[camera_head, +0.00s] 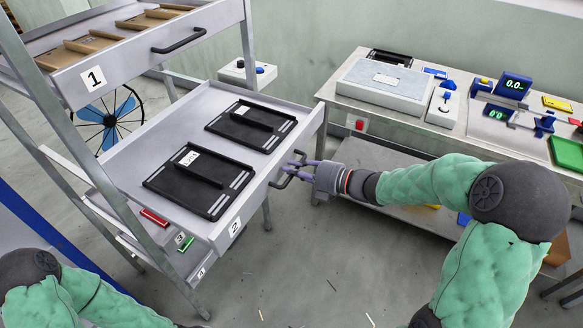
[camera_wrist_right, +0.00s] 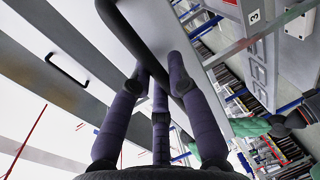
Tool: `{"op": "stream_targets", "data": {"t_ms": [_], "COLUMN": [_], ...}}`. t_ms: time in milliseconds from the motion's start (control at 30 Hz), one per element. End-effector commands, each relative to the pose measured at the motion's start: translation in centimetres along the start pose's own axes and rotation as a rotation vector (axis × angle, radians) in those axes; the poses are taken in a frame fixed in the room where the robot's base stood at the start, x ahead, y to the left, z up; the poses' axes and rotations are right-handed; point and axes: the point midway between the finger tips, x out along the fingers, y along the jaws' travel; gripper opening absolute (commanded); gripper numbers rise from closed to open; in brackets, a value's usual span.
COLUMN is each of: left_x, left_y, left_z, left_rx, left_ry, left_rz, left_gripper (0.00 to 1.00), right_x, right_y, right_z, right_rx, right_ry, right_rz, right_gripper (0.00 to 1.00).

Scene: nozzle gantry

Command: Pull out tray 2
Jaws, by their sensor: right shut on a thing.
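Tray 2 (camera_head: 136,160) is a light grey drawer marked "2", standing well out of the metal rack in the head view. Two black plates (camera_head: 251,124) lie flat in it. My right gripper (camera_head: 291,168) is shut on the black handle (camera_head: 283,181) at the tray's front. In the right wrist view the purple fingers (camera_wrist_right: 157,85) close around the dark handle bar (camera_wrist_right: 130,35). My left arm shows at the bottom left of the head view, but its gripper is not clearly visible.
Tray 1 (camera_head: 68,87) with brown boxes sits above on the rack. Lower trays marked 3 sit below. A workbench (camera_head: 341,91) with instruments stands to the right. The floor (camera_head: 310,265) in front of the tray is mostly clear.

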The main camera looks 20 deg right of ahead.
Motion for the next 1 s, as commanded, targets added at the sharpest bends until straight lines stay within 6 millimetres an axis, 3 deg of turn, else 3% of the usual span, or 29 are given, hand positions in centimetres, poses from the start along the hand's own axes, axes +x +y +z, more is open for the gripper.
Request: {"op": "stream_targets", "data": {"t_ms": [200, 233, 300, 733, 1000], "left_x": [0.0, 0.0, 0.0, 0.0, 0.0], "left_y": [0.0, 0.0, 0.0, 0.0, 0.0], "left_z": [0.0, 0.0, 0.0, 0.0, 0.0], "left_rx": [0.000, 0.000, 0.000, 0.000, 0.000], "left_ry": [0.000, 0.000, 0.000, 0.000, 0.000], "left_rz": [0.000, 0.000, 0.000, 0.000, 0.000], "left_gripper": [0.00, 0.00, 0.00, 0.00, 0.00], "right_x": [0.0, 0.0, 0.1, -0.6, -5.2], "right_y": [-0.2, -0.2, -0.2, 0.0, -0.1], "right_z": [-0.1, -0.1, -0.1, 0.1, 0.2], "right_rx": [0.002, 0.002, 0.002, -0.001, 0.000], "right_ry": [0.001, 0.001, 0.001, -0.002, -0.006], "right_rz": [-0.003, -0.003, -0.003, -0.001, -0.002], "right_gripper": [0.00, 0.27, 0.43, 0.43, 0.43]}}
